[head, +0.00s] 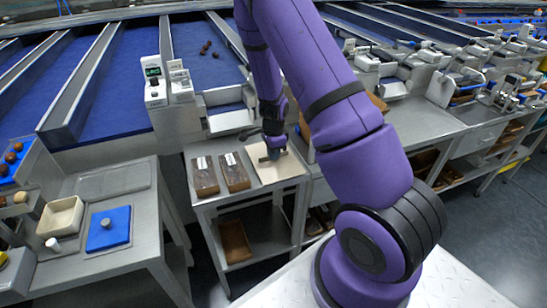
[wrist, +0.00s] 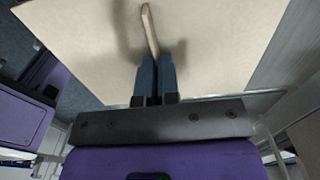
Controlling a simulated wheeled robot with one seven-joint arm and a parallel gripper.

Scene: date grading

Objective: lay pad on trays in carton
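A square beige pad (head: 276,172) lies flat over the right part of the small metal table. The pad (wrist: 215,40) fills most of the wrist view, with a thin raised strip (wrist: 150,30) near its middle. My gripper (head: 270,155) is over the pad. Its two blue-grey fingers (wrist: 156,65) are close together, and the strip runs in between their tips, so it appears shut on the pad's strip. I cannot tell if the pad touches what is under it. Two brown packs with white labels (head: 204,178) (head: 235,174) lie left of it. No carton under the pad is clearly visible.
A brown open container (head: 235,242) sits on the lower shelf. The left bench holds a cream bowl (head: 60,217) and a blue square with a knob (head: 108,230). A scale with a display (head: 154,82) stands behind the table. My arm hides part of the right side.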

